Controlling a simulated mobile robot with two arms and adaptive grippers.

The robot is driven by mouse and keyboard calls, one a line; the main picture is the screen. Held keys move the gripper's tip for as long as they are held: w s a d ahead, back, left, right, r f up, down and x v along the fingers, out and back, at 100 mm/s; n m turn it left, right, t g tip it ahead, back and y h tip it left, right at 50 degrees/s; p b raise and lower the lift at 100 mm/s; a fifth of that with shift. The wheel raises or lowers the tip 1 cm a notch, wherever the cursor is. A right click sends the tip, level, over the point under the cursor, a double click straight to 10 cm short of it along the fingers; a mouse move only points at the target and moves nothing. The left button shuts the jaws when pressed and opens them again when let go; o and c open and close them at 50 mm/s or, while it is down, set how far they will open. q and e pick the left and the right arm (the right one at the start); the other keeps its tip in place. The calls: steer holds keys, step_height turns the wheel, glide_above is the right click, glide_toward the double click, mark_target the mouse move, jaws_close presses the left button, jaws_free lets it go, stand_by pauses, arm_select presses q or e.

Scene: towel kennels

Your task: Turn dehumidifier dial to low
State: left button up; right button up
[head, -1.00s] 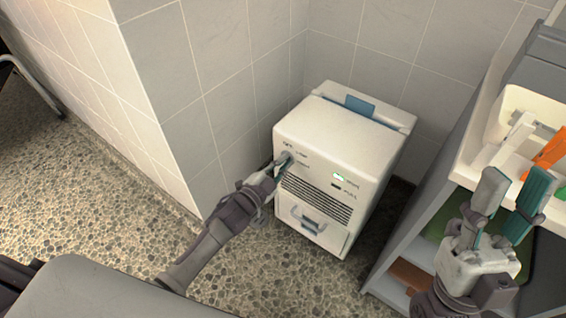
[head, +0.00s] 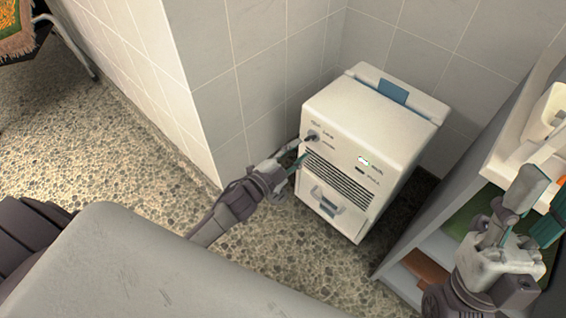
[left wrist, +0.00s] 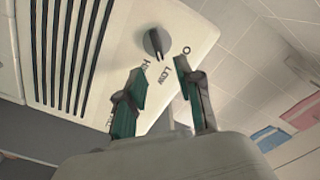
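The white dehumidifier (head: 372,125) stands on the floor by the tiled wall corner. Its dark dial (head: 312,136) is at the upper left of its front and also shows in the left wrist view (left wrist: 156,42). There, the dial's ridge runs nearly vertical, its lower end toward the printed LOW. A HIGH label and an O mark sit nearby. My left gripper (head: 293,153) is just off the panel, below and left of the dial. In the left wrist view its fingers (left wrist: 159,72) are apart, empty and clear of the dial. My right gripper (head: 540,203) is open beside the shelf.
A grey shelf unit (head: 440,215) with a white top stands close on the right, with a white bin (head: 546,120) on it. A green item (head: 468,214) and a brown item (head: 425,266) lie inside it. Pebbled floor (head: 130,130) is free at the left.

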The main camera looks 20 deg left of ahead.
arm_select(q)
steer(key=v, duration=0.7)
steer(key=shift+s, duration=0.1)
